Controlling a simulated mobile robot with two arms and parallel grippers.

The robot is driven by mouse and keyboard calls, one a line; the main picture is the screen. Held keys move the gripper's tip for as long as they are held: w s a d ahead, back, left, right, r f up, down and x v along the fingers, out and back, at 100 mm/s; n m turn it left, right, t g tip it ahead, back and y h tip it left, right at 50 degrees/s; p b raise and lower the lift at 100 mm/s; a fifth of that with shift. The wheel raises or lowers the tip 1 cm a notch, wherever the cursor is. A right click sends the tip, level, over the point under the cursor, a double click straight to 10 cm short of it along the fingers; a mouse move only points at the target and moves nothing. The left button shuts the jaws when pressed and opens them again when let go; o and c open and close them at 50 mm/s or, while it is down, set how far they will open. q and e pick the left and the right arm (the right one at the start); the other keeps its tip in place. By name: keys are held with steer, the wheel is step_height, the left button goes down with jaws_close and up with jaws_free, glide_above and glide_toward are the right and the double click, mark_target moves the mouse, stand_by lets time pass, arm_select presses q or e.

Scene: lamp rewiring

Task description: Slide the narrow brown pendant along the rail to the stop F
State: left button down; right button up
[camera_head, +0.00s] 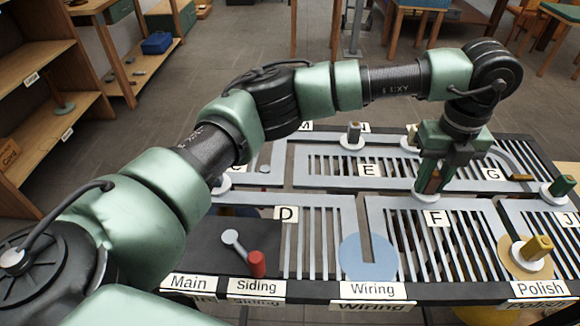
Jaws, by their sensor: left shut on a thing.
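My left gripper (431,186) reaches down from above onto the rail just behind the label F (437,218). It is shut on a brown pendant (434,182), which is mostly hidden between the green fingers. The pale round base (421,197) under it shows only in part, on the light grey rail (470,204). Whether the pendant is narrow I cannot tell. My right gripper is not in view.
A blue disc (369,262) lies at Wiring. A red-knobbed lever (257,263) stands at Siding.

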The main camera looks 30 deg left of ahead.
arm_select(q)
steer(key=shift+w+d+f, duration=0.1)
steer(key=shift+w+d, duration=0.1)
steer(key=shift+d, duration=0.1)
steer(key=c, duration=1.1)
jaws_free()
steer(key=shift+r, duration=0.55)
step_height(320, 180, up, 7)
steer(key=shift+f+b, duration=0.1)
steer(key=shift+b, duration=0.75)
